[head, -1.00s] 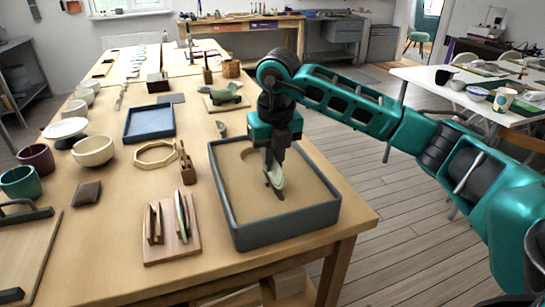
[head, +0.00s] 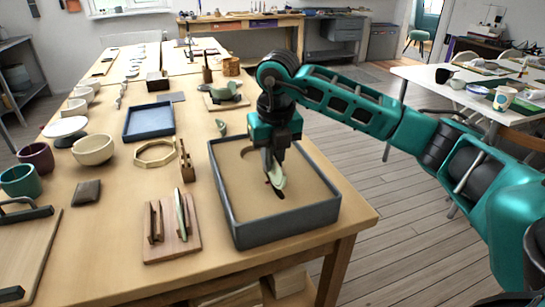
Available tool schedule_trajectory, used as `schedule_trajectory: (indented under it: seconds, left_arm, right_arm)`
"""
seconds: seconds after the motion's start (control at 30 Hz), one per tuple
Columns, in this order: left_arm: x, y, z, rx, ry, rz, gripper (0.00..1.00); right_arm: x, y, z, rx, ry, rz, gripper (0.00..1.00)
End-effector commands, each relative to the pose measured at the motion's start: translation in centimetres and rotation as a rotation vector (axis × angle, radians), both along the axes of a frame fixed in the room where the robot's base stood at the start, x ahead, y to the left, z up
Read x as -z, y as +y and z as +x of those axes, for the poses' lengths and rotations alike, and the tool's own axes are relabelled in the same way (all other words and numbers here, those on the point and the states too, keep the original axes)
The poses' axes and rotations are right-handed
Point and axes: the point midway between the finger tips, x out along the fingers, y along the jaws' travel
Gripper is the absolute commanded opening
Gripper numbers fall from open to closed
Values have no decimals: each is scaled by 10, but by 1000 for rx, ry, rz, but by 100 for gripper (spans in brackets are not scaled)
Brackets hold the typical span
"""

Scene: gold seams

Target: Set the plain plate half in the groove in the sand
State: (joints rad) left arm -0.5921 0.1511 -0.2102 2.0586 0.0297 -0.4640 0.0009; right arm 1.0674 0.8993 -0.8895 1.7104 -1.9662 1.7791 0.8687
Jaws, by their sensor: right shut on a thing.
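The sand tray (head: 232,217) is a dark grey box of tan sand near the table's front right corner. My right gripper (head: 275,180) points down over the middle of the sand. It is shut on the plate half (head: 279,178), a pale greenish piece held on edge. A dark slot, the groove (head: 278,193), shows in the sand just below the piece. I cannot tell whether the piece's lower edge touches the sand. My left gripper is not in view.
A wooden rack (head: 172,238) with upright pieces stands left of the tray. A small wooden stand (head: 186,165), an octagonal ring (head: 155,153) and a blue tray (head: 149,121) lie behind it. Bowls and cups line the left side. Sand around the gripper is mostly clear.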

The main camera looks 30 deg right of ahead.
Motion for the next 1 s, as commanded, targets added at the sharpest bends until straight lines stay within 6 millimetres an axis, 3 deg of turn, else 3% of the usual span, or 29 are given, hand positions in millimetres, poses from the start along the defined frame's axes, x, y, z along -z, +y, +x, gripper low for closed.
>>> schedule_trajectory:
  seconds: [0.43,1.0]
  left_arm:
    - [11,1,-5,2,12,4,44]
    - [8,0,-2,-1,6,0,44]
  right_arm:
    - [12,0,0,0,0,-1,0]
    - [11,0,0,0,-1,0,0]
